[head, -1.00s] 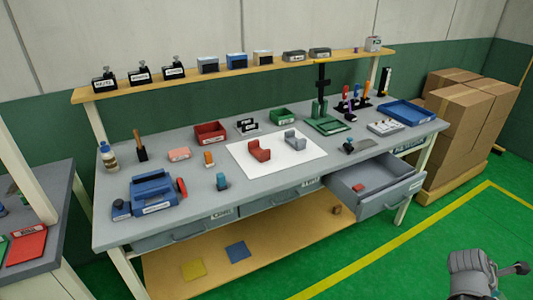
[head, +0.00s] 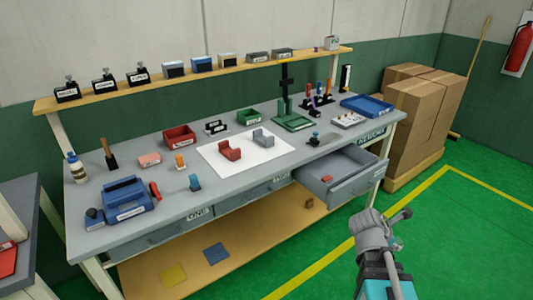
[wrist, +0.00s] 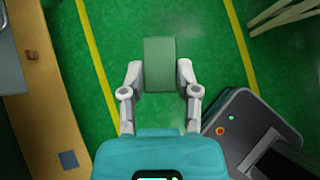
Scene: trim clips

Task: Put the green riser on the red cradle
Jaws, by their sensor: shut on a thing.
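The red cradle (head: 229,151) stands on a white sheet (head: 216,168) in the middle of the workbench in the head view. My gripper (wrist: 159,78) is shut on the green riser (wrist: 159,56), a plain green block between the two fingers in the wrist view. In the head view my gripper (head: 386,228) is at the lower right, over the floor in front of the bench and well away from the red cradle. The riser cannot be made out in the head view.
A grey cradle (head: 263,138) stands to the right of the red one on the sheet. An open drawer (head: 340,178) with a red block (head: 326,179) juts out of the bench front. A green stand (head: 291,121) and a green bin (head: 248,117) stand behind.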

